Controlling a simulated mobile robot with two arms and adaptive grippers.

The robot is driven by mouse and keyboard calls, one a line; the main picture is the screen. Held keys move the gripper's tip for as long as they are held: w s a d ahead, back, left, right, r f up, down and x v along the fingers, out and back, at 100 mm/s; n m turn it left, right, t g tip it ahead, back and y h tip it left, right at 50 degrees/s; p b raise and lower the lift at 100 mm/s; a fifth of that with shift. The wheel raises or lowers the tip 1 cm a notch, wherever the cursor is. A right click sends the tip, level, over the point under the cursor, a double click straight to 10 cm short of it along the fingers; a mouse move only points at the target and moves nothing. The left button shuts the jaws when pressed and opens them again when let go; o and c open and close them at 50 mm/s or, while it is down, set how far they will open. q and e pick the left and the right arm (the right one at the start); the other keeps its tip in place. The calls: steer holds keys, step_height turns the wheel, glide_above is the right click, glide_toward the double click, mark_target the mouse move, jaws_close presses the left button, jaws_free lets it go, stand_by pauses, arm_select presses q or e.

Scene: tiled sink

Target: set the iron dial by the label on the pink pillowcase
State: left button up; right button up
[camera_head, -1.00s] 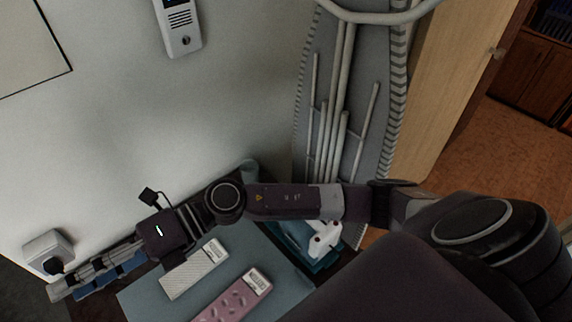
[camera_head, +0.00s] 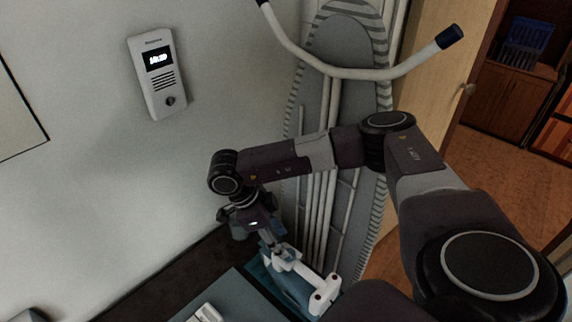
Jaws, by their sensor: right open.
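The iron (camera_head: 322,294), white and teal, is at the bottom centre, just beyond the right edge of the blue-grey surface (camera_head: 243,296). My right gripper (camera_head: 273,246) points down at the left end of the iron, very close to its white body. It is open; I cannot tell whether it touches the iron. I cannot make out the dial. The pink pillowcase is out of view. Part of a white folded cloth (camera_head: 207,313) shows at the bottom edge. My left gripper is not in view.
A grey ironing board (camera_head: 345,45) with white legs stands upright behind my right arm. A wall unit with a lit display (camera_head: 157,75) hangs at the upper left. A wooden door (camera_head: 440,90) is to the right, with open floor (camera_head: 510,165) beyond it.

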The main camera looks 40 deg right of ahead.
mark_target(290, 252)
steer(key=shift+p+x, duration=0.7)
steer(key=shift+x, duration=2.1)
jaws_close()
